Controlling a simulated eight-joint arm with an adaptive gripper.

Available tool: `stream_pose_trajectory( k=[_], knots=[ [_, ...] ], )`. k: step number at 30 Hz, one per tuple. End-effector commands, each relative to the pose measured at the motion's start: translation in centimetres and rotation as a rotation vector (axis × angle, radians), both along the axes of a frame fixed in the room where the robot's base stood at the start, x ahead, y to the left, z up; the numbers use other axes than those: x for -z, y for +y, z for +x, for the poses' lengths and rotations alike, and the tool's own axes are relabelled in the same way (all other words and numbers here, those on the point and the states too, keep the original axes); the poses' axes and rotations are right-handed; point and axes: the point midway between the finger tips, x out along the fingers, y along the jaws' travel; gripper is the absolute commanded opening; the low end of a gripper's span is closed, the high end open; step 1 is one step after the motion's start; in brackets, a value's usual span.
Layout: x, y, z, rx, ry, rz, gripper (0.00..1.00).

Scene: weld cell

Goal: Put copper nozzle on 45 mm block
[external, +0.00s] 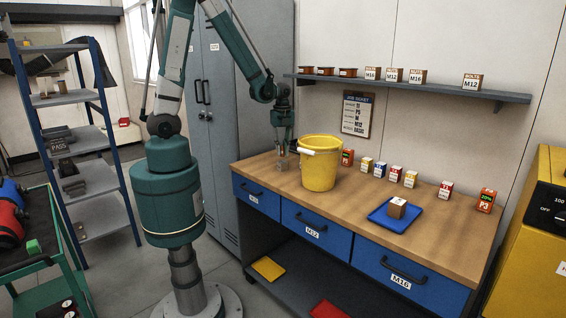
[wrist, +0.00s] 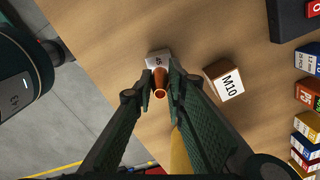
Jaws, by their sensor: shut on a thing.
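The copper nozzle (wrist: 160,84) is a small orange-brown tube held upright or nearly so between the fingertips of my gripper (wrist: 161,78) in the wrist view. The pale grey 45 mm block (wrist: 158,59), marked 45, shows just beyond the nozzle, which overlaps its near edge in that view. I cannot tell whether nozzle and block touch. In the external view my gripper (external: 283,143) points down over the block (external: 282,163) at the bench's left end; the nozzle is too small to make out there.
A yellow bucket (external: 320,165) stands close right of my gripper on the wooden bench (external: 440,225). A brown M10 box (wrist: 223,80) sits right of the block. Several small boxes line the back, and a blue tray (external: 378,219) holds a brown box (external: 397,208).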

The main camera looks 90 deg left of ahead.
Motion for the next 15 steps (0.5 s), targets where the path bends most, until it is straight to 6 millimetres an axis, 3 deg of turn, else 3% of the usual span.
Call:
stream_pose_trajectory(
  k=[9, 15],
  knots=[
    [2.5, 0.0, 0.0, 0.0, 0.0, 0.0, 0.03],
    [2.9, 0.0, 0.0, 0.0, 0.0, 0.0, 0.03]
  ],
)
